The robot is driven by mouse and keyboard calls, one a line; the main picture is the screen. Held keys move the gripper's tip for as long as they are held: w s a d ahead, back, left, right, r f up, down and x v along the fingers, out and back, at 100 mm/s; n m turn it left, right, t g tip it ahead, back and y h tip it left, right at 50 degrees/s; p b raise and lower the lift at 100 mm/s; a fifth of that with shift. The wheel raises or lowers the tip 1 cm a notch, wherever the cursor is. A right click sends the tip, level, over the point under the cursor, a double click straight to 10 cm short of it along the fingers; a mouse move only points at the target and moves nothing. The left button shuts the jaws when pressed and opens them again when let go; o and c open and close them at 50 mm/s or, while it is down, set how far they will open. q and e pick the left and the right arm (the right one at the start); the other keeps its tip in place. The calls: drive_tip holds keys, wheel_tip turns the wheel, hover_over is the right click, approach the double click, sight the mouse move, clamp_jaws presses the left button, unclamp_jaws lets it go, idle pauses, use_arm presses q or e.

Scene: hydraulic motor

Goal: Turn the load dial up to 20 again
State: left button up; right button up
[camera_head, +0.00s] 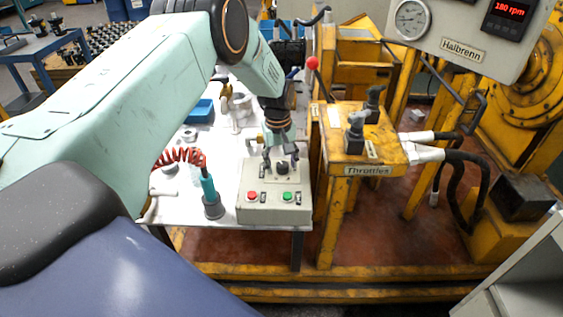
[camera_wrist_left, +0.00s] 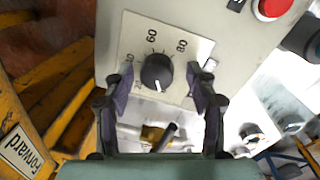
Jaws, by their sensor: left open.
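The load dial is a black round knob (camera_wrist_left: 157,72) with a white pointer line on a pale scale plate (camera_wrist_left: 178,32). In the left wrist view, 60 and 80 can be read on the scale; other numbers are partly hidden by a finger. The dial sits on a beige control box (camera_head: 258,205). My left gripper (camera_head: 281,158) is above the box's back part, pointing down. In the left wrist view its fingers (camera_wrist_left: 161,85) are open, one on each side of the knob, apart from it. My right gripper is not in view.
The box also carries a red button (camera_head: 252,195) and a green button (camera_head: 287,196). A teal-handled tool (camera_head: 210,192) with a red coiled hose stands left of it. The yellow Throttles stand (camera_head: 366,171) is close on the right. A gauge panel (camera_head: 465,48) reads 180 rpm.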

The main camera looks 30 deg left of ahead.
use_arm(q)
drive_tip(key=shift+c, duration=1.1)
drive_tip(key=shift+w+d, duration=0.15)
drive_tip(key=shift+d, duration=0.05)
drive_tip(key=c, duration=0.3)
drive_tip(key=shift+a, duration=0.15)
drive_tip(key=c, duration=0.4)
drive_tip(key=shift+c, duration=1.1)
drive_tip(key=shift+m, duration=0.3)
drive_tip(key=m+b, duration=0.1)
drive_tip(key=m, duration=0.4)
drive_tip(key=m+b, duration=0.1)
drive_tip(key=m, duration=0.5)
drive_tip(key=shift+w+r, duration=0.1)
drive_tip(key=shift+w, duration=0.05)
